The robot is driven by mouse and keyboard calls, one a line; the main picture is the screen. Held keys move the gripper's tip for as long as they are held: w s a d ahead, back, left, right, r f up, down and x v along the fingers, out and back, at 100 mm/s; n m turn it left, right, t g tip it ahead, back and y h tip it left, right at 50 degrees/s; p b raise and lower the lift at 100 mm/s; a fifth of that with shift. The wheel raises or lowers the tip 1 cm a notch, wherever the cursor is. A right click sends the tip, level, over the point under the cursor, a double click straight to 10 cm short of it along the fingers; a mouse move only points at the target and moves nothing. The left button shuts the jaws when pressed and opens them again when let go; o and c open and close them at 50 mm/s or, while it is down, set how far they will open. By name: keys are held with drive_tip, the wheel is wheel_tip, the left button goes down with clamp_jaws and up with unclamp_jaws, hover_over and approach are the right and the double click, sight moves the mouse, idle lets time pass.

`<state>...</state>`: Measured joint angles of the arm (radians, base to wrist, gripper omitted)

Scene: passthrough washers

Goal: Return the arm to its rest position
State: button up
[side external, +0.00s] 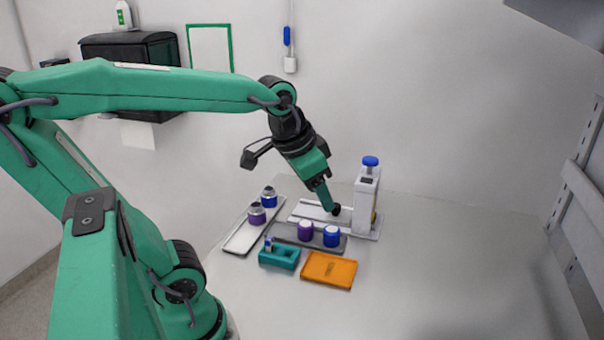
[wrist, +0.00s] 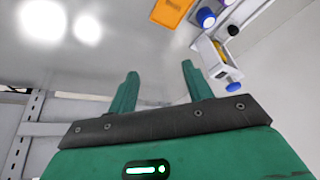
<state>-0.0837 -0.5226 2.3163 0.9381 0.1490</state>
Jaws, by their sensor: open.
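My green arm reaches out over the white table. My gripper (side external: 331,205) points down and to the right, with its tips beside a white device (side external: 367,195) with a blue knob on top. In the wrist view the two green fingers of my gripper (wrist: 160,70) are apart with nothing between them. The white device (wrist: 211,57) shows there to the right of the fingers. In the side view I cannot tell how high the tips are above the device's pale base.
A grey tray (side external: 283,233) holds a purple-topped jar (side external: 305,231) and a blue-topped jar (side external: 332,236). A light tray (side external: 239,241) holds two more jars. A teal holder (side external: 279,257) and an orange tray (side external: 329,270) lie in front. The table's right side is clear.

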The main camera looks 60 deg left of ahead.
drive_tip(key=shift+n+t, duration=0.4)
drive_tip(key=shift+t, duration=0.1)
drive_tip(key=s, duration=0.1)
drive_tip(key=s+d+f, duration=0.1)
drive_tip(key=s, duration=0.1)
drive_tip(key=s+d+f, duration=0.1)
drive_tip(key=s, duration=0.1)
drive_tip(key=shift+d, duration=0.15)
idle(0.4)
